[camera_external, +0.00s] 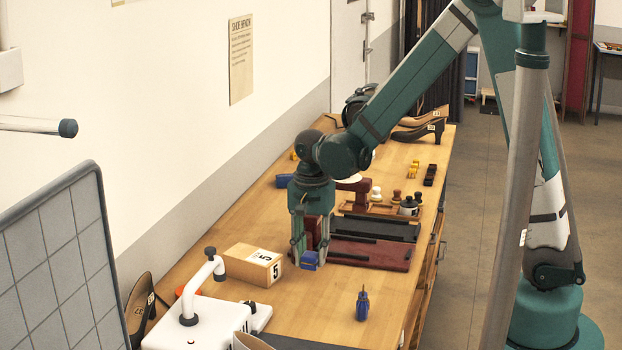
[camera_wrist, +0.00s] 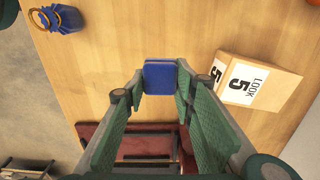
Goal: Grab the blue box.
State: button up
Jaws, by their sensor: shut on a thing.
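The blue box (camera_wrist: 160,77) is small and sits between the fingertips of my gripper (camera_wrist: 152,84) in the wrist view. The fingers touch it on both sides, and my gripper is shut on it. In the external view the blue box (camera_external: 309,260) shows at the lower end of my gripper (camera_external: 311,252), just above or on the wooden bench; I cannot tell which. My fingers hide part of it.
A cardboard box (camera_external: 253,264) marked 5 stands to the left of my gripper. A dark red board (camera_external: 368,254) lies close on the right. A blue item (camera_external: 362,304) stands nearer the front, with bare bench (camera_external: 320,305) around it.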

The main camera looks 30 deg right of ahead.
jog(key=shift+r, duration=0.95)
